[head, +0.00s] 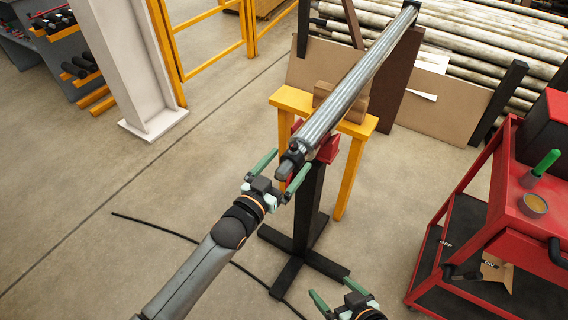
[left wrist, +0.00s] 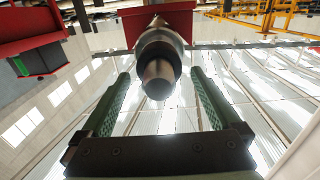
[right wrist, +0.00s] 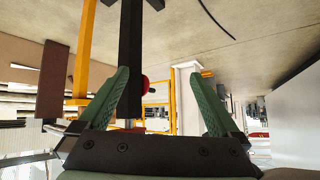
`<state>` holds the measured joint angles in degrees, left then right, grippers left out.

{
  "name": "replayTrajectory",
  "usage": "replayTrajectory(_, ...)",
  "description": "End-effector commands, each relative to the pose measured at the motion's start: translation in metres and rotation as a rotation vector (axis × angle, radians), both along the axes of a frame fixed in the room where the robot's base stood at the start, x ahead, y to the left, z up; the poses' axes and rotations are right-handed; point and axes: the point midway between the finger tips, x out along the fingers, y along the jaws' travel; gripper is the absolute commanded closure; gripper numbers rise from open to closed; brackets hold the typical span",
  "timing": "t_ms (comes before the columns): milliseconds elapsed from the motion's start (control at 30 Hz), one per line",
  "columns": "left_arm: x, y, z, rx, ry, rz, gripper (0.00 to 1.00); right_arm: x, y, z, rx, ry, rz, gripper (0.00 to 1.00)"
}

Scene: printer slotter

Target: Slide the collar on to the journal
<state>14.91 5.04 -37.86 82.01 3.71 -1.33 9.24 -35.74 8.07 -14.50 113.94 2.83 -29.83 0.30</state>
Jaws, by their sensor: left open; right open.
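A long grey roller (head: 345,90) lies on supports, its stepped journal end (head: 285,170) facing me; the journal also shows in the left wrist view (left wrist: 158,76). A dark ring-like part (head: 292,153) sits around the shaft near this end; I cannot tell for sure whether it is the collar. My left gripper (head: 281,168) is open, its green fingers on either side of the journal end, with gaps visible in the left wrist view (left wrist: 160,75). My right gripper (head: 333,290) is open and empty, low at the bottom of the head view.
A black stand with a red cradle (head: 328,149) and a yellow trestle (head: 292,98) support the roller. A red cart (head: 530,205) stands right. A white column (head: 125,65) stands left. A black cable (head: 165,230) lies on the floor. The left floor is otherwise mostly clear.

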Motion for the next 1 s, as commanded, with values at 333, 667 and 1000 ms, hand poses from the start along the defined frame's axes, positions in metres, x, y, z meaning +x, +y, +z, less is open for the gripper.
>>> replayTrajectory(333,-0.063,0.046,0.001,0.003,0.002,0.0,0.02,0.002,-0.005,0.014,-0.003,-0.015,-0.011,0.01)
replayTrajectory(667,-0.09,0.066,0.002,0.0,-0.001,0.0,0.02,-0.007,-0.008,0.009,-0.007,0.001,-0.018,0.01)
replayTrajectory(1000,-0.106,0.086,-0.006,0.023,0.107,0.07,0.02,-0.005,-0.011,0.034,-0.01,-0.004,-0.023,0.01)
